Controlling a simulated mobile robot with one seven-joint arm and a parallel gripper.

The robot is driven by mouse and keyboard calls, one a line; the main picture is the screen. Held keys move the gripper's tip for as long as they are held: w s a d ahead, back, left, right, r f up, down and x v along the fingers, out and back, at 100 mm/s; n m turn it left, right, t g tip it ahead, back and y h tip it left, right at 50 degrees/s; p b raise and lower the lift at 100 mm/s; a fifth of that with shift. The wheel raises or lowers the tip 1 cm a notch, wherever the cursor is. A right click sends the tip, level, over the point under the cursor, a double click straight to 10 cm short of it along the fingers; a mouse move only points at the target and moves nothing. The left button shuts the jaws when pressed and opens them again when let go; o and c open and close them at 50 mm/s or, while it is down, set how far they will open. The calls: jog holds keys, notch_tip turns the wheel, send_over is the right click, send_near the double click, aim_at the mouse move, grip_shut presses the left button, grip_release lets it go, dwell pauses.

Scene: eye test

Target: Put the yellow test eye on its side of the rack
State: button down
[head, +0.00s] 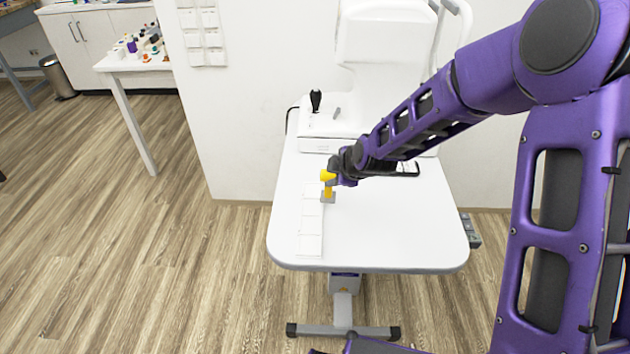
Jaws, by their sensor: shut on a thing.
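The yellow test eye (326,174) is at the tip of my gripper (332,179), above the left part of the white table (400,235). It has a yellow rounded top, a yellow stem below and a small grey base. My gripper is shut on it from the right, and the fingers are partly hidden by the wrist. I cannot tell whether the base touches the table. I cannot tell for sure which thing is the rack. A strip of white squares (310,222) lies just left of the test eye.
A large white instrument (385,70) stands at the back of the table, with a black joystick (315,100) on its base. A dark grey block (470,231) is at the table's right edge. The table's front and right are clear. A side table (135,64) holds small objects.

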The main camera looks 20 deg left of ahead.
jog(key=shift+n+g+y, duration=0.3)
jog(key=shift+n+y, duration=0.1)
jog(key=shift+n, duration=0.2)
jog(key=shift+s+a+f+b, duration=0.2)
jog(key=shift+a+f, duration=0.15)
jog(key=shift+a, duration=0.3)
jog(key=shift+s+a+f+b, duration=0.2)
jog(key=shift+a+f, duration=0.2)
jog(key=shift+a, duration=0.3)
jog(key=shift+s+a+f+b, duration=0.2)
jog(key=shift+a+f, duration=0.15)
jog(key=shift+a, duration=0.3)
jog(key=shift+b, duration=0.5)
jog(key=shift+f+b, duration=0.55)
jog(key=shift+b, duration=0.1)
jog(key=shift+c, duration=1.9)
grip_release()
jog(key=shift+d, duration=0.1)
jog(key=p+v, duration=0.6)
jog(key=v, duration=1.1)
jog(key=shift+r, duration=0.2)
